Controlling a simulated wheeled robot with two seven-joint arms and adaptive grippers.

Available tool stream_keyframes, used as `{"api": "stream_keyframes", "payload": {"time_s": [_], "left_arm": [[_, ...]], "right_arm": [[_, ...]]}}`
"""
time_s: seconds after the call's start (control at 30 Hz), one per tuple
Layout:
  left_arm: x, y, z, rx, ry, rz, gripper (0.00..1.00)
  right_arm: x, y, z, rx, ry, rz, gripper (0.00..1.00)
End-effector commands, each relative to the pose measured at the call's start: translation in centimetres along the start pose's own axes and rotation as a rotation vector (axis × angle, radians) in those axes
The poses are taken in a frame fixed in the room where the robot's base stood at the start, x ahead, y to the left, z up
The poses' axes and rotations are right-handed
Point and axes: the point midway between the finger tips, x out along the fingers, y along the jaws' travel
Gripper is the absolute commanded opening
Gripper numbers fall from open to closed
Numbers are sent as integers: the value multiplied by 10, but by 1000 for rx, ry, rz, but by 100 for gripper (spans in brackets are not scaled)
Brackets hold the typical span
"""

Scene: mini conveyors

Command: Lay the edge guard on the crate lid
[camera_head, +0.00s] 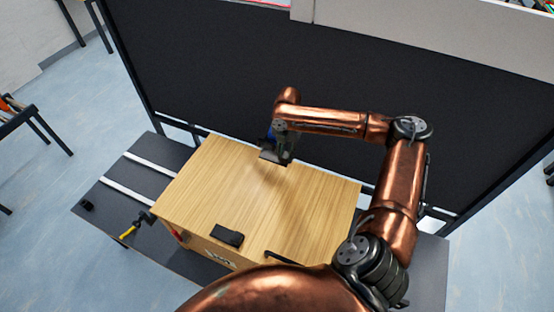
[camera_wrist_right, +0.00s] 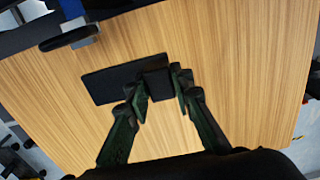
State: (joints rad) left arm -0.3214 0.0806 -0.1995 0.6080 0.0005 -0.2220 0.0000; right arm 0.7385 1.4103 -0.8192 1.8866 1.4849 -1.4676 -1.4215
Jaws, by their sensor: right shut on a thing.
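The crate lid (camera_head: 210,185) is a light wood-grain board on top of the crate. It also fills most of the right wrist view (camera_wrist_right: 235,60). My right gripper (camera_head: 277,157) is over the back part of the lid. In the right wrist view its fingers (camera_wrist_right: 158,85) are shut on a black piece, the edge guard (camera_wrist_right: 108,80), which reaches out to the left of them. I cannot tell whether the guard touches the lid. A similar black piece (camera_head: 227,235) sits at the lid's front edge. My left gripper is out of view.
A blue and black clamp-like part (camera_wrist_right: 70,36) is at the lid's edge, near the guard. A yellow-handled tool (camera_head: 131,230) is left of the crate. A dark bench with pale strips (camera_head: 140,180) lies left, and a black panel (camera_head: 210,70) stands behind. The lid's middle is clear.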

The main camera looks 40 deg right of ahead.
Motion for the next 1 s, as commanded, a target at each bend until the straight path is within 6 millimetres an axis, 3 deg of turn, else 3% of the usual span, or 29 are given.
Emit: {"api": "stream_keyframes", "payload": {"time_s": [0.2, 0.3, 0.57, 0.77, 1.0], "left_arm": [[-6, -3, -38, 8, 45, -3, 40], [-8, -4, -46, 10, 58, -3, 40], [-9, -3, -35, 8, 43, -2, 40], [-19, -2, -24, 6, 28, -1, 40], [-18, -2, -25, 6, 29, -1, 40]], "right_arm": [[37, 30, 17, 1, 2, 0, 0], [48, 37, 22, 0, 0, -1, 0], [63, 46, 28, -1, -1, -1, 0], [88, 44, 28, 0, -1, -2, 0], [92, 44, 28, 0, -2, -1, 0]]}}
